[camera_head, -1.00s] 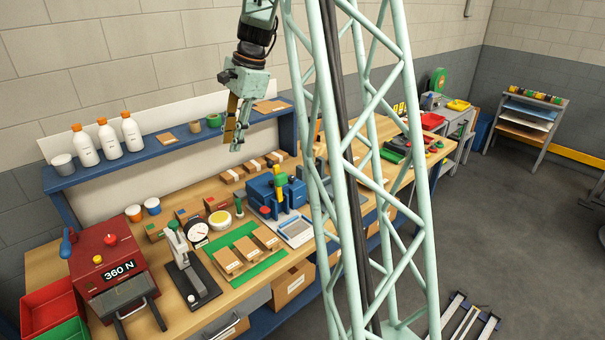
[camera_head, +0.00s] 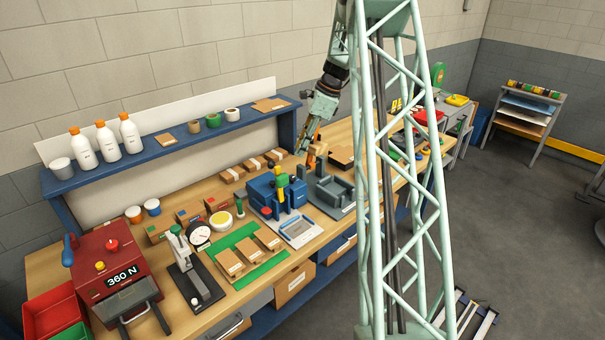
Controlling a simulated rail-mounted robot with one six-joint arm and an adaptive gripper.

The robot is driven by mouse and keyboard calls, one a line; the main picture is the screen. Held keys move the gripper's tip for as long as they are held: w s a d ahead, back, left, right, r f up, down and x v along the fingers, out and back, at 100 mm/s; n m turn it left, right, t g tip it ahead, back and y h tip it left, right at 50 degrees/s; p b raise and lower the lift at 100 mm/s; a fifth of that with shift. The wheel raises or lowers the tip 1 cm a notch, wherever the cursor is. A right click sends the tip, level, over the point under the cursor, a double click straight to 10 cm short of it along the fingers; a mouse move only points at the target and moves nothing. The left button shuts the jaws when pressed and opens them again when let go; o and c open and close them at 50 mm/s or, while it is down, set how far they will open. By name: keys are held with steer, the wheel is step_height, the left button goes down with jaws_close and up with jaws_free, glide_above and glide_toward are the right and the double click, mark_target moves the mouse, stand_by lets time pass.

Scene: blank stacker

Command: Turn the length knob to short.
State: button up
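No part in view can be read as the length knob; labels are too small. The blue machine (camera_head: 262,193) on the bench carries a green and yellow upright part (camera_head: 281,180) and a small red part. My gripper (camera_head: 302,150) points down at the back of the grey machine, close to the tan part. I cannot tell whether it touches that part. Its fingers are small and partly merge with the background, so their opening is unclear.
A blue shelf (camera_head: 165,142) with bottles and tape rolls runs behind the bench. A red 360 N machine (camera_head: 105,262), a dial gauge (camera_head: 199,235) and a green mat (camera_head: 273,262) with tan blanks stand to the left. My lattice mast hides part of the bench's right side.

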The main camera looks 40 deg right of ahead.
mark_target(292, 178)
steer(key=d, duration=0.1)
steer(key=f, duration=0.1)
steer(key=d, duration=0.1)
steer(key=shift+s+d+f+m, duration=0.2)
steer(key=shift+s+d+m, duration=0.1)
steer(key=shift+s+m, duration=0.1)
steer(key=shift+w+f, duration=0.1)
steer(key=shift+p+x, duration=0.6)
steer(key=shift+x, duration=6.2)
steer(key=shift+c, duration=0.6)
steer(key=c, duration=0.4)
